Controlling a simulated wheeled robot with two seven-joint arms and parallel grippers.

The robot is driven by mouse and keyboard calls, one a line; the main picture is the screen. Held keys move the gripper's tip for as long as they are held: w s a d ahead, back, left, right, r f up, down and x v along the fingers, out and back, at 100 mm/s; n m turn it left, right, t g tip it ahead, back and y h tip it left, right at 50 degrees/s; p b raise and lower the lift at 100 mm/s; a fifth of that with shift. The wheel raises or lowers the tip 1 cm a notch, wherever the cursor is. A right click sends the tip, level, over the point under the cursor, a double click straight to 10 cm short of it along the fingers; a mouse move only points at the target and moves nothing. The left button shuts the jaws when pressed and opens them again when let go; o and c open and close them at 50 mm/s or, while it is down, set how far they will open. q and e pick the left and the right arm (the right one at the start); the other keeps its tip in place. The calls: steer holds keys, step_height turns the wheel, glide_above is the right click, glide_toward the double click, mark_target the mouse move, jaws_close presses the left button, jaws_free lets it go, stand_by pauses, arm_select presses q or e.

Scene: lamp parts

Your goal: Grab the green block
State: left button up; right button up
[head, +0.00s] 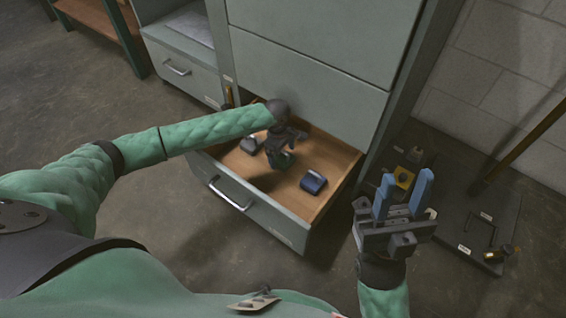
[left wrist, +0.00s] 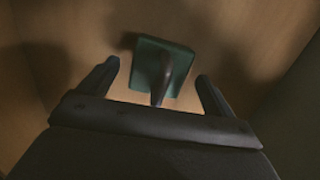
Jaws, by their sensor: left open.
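The green block (left wrist: 147,59) lies on the wooden drawer floor in the left wrist view, with a dark curved piece over or attached to it; I cannot tell which. My left gripper (left wrist: 158,72) is open above it, one finger on each side of the block, and seems apart from it. In the head view the left gripper (head: 284,152) hangs inside the drawer, and the block is mostly hidden by it.
The open drawer (head: 252,218) also holds a dark blue box (head: 313,182) to the right and a grey object (head: 250,144) to the left. A dark board (head: 482,222) with small parts lies on the floor at the right. The drawer's front right floor is bare.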

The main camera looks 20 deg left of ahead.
arm_select(q)
steer(key=shift+f, duration=0.45)
steer(key=c, duration=1.8)
jaws_close()
steer(key=shift+r, duration=0.15)
